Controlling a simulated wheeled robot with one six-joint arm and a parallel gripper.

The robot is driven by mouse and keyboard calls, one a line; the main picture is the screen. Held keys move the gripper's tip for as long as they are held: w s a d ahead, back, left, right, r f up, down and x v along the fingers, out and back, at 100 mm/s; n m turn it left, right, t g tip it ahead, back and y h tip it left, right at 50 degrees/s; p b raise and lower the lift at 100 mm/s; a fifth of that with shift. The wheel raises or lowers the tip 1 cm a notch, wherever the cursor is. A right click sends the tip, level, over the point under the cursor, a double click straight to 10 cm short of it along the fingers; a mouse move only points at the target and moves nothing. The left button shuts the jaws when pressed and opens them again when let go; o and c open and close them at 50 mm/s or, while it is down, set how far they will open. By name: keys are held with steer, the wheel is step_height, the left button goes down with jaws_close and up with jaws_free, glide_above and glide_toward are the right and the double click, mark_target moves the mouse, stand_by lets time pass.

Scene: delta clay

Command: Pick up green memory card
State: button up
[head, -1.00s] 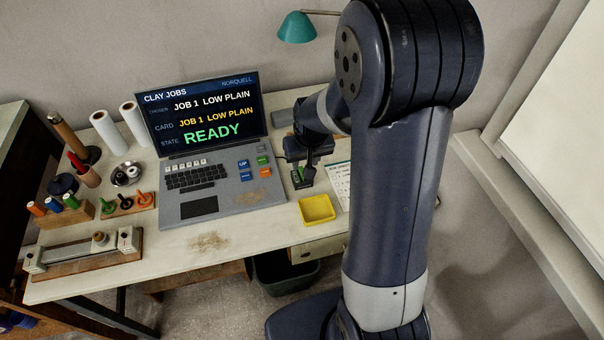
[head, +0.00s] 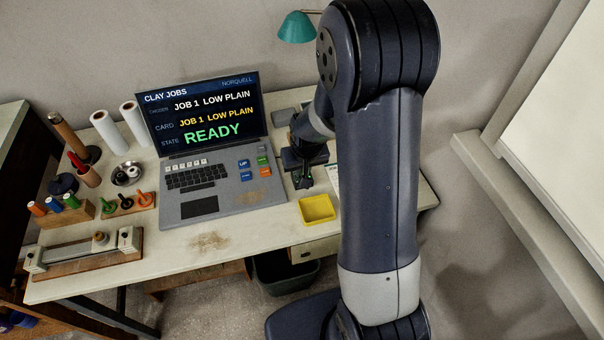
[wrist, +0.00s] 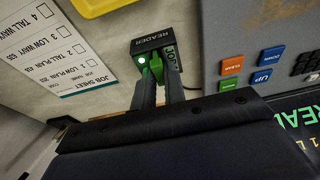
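The green memory card (wrist: 156,66) sits in the black card reader (wrist: 152,44), which has a lit green lamp, in the wrist view. Part of a job label shows beside the card. My gripper (wrist: 159,78) is at the card, with one dark finger on each side of its green end. The gap between the fingers is narrow, and I cannot tell whether they touch the card. In the head view my gripper (head: 303,181) is low over the desk, right of the laptop-like console, and mostly hides the card and reader.
The console (head: 225,193) reads READY for JOB 1 LOW PLAIN. A yellow tray (head: 317,209) lies in front of the gripper. A job sheet (wrist: 65,45) lies beside the reader. A rack of green, black and orange pieces (head: 127,205) stands at left. A teal lamp (head: 297,27) is behind.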

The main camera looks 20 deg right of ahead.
jaws_close()
